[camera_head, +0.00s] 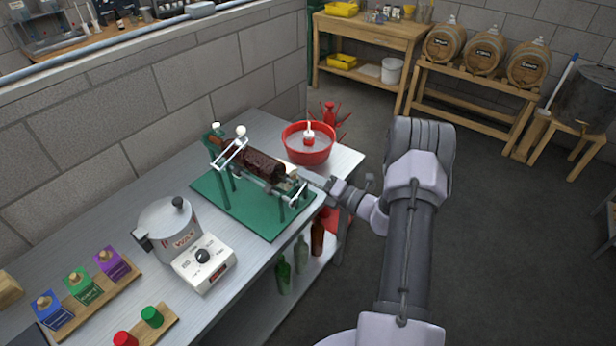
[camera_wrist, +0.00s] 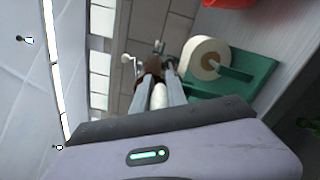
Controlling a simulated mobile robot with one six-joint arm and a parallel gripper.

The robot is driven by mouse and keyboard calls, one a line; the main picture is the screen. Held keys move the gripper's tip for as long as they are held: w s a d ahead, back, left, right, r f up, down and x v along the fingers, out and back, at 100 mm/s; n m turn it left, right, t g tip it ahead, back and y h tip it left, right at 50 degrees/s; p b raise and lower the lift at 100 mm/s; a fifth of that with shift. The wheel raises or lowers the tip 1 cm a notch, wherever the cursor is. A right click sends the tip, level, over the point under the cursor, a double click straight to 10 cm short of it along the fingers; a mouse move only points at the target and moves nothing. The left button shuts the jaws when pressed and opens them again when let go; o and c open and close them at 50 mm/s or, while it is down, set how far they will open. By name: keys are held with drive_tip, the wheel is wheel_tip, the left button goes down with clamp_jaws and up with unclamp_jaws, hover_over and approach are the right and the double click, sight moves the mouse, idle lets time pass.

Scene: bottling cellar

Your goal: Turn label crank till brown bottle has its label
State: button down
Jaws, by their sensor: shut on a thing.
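The brown bottle (camera_head: 258,162) lies on its side in the label machine, whose green base (camera_head: 235,208) stands on the metal bench. I cannot make out a label on the bottle's visible side. My gripper (camera_head: 306,180) reaches in from the right at the machine's near-right end. In the wrist view, my gripper (camera_wrist: 160,98) is shut on the white crank handle (camera_wrist: 159,96). The brown bottle (camera_wrist: 152,66) shows partly beyond the fingers, and the cream label roll (camera_wrist: 198,54) sits right of them. The crank's arm is mostly hidden by my fingers.
A red tub (camera_head: 307,152) stands behind the machine's right end. A grey wax pot (camera_head: 167,228) with a white control box (camera_head: 205,262) is at left front. Several bottles stand on the shelf below. The floor at right is open before the barrels (camera_head: 484,52).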

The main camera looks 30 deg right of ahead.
drive_tip(key=c, duration=1.3)
unclamp_jaws()
drive_tip(key=shift+c, duration=0.2)
drive_tip(key=p+v, duration=0.1)
drive_tip(key=v, duration=1.6)
drive_tip(key=shift+s+p, duration=0.2)
drive_tip(key=shift+p, duration=0.2)
